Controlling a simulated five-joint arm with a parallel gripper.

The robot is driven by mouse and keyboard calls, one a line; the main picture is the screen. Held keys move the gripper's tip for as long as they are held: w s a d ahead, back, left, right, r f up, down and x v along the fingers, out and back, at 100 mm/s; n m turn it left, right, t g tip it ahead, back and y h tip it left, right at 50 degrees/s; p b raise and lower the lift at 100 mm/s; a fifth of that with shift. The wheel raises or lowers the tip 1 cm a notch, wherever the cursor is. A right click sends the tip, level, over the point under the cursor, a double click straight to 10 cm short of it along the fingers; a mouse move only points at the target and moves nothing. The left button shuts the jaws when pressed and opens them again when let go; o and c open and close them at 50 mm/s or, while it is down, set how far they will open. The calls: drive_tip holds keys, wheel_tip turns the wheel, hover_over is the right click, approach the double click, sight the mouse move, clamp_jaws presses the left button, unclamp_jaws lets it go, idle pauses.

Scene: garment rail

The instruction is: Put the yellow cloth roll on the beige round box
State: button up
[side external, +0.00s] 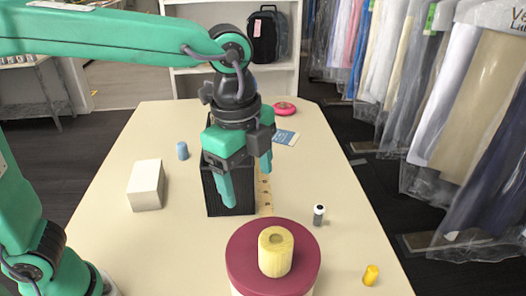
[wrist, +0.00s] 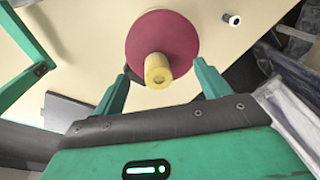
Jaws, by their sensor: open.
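The yellow cloth roll (side external: 276,252) stands upright on the dark red top of the round box (side external: 243,272). A sliver of the box's pale side shows at the bottom edge. In the wrist view the roll (wrist: 157,70) shows end-on against the round red top (wrist: 160,28). My gripper (side external: 247,184) is open and empty. It hangs over the black box, behind the roll and apart from it. In the wrist view my gripper's fingertips (wrist: 162,72) appear either side of the roll, with no contact visible in the side view.
A black ribbed box (side external: 232,202) stands under my gripper, with a wooden strip beside it. A white block (side external: 146,185), a blue cylinder (side external: 182,150), a black-and-white spool (side external: 319,215) and a small yellow piece (side external: 371,275) stand around. Bagged garments hang at right.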

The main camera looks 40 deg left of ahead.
drive_tip(key=s+a+f+n+t, duration=0.1)
drive_tip(key=s+a+n, duration=0.3)
drive_tip(key=a+n, duration=0.4)
drive_tip(key=s+a+f+n+t, duration=0.2)
drive_tip(key=s+a+n+t, duration=0.1)
drive_tip(key=a+n, duration=0.6)
drive_tip(key=s+a, duration=0.1)
drive_tip(key=a, duration=0.3)
drive_tip(key=shift+t+y, duration=0.3)
drive_tip(key=shift+t, duration=0.1)
